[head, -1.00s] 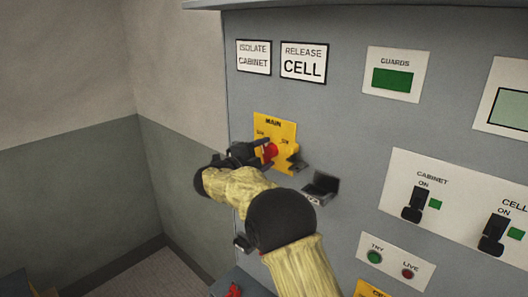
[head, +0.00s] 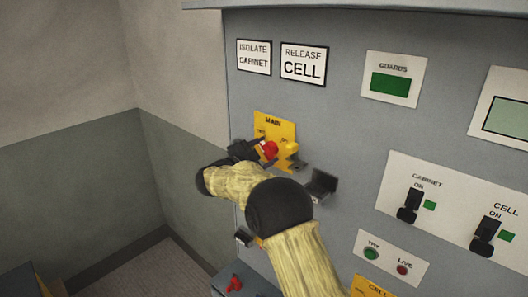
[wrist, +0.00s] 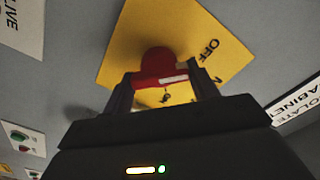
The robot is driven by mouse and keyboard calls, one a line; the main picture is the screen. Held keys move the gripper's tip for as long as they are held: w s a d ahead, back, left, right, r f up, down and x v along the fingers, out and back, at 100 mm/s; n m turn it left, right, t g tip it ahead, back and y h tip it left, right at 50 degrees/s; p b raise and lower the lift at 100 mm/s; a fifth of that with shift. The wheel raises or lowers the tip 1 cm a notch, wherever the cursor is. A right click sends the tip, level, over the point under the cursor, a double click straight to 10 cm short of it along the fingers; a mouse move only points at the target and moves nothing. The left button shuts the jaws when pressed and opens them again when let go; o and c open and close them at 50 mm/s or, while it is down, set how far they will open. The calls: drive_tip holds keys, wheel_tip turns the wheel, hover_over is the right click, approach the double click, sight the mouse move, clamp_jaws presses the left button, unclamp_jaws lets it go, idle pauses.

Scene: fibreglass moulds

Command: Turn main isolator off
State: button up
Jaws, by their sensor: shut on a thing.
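The main isolator is a red rotary handle (head: 268,149) on a yellow plate (head: 273,124) marked MAIN, on the grey cabinet front. In the wrist view the red handle (wrist: 160,66) sits between the two dark fingers, with a white mark along its near edge. The word OFF shows on the yellow plate (wrist: 213,28) to its upper right. My gripper (wrist: 160,88) is shut on the red handle; in the head view the gripper (head: 254,150) reaches it from the left. The gripper hides part of the plate and its lettering.
A dark bracket (head: 320,186) juts out right of and below the plate. CABINET (head: 410,205) and CELL (head: 486,236) switches, both with green lamps, sit further right. Open floor lies left of the cabinet.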

drive_tip(key=shift+d+r, duration=0.15)
drive_tip(key=o, duration=1)
drive_tip(key=shift+w+d, duration=0.1)
drive_tip(key=shift+w, duration=0.05)
drive_tip(key=shift+a, duration=0.2)
drive_tip(key=shift+s+a+f+b, duration=0.25)
drive_tip(key=shift+s+a+b, duration=0.1)
drive_tip(key=shift+s+b, duration=0.15)
drive_tip(key=b+v, duration=0.6)
drive_tip(key=v, duration=1)
drive_tip(key=shift+s, duration=0.1)
drive_tip(key=shift+r, duration=0.15)
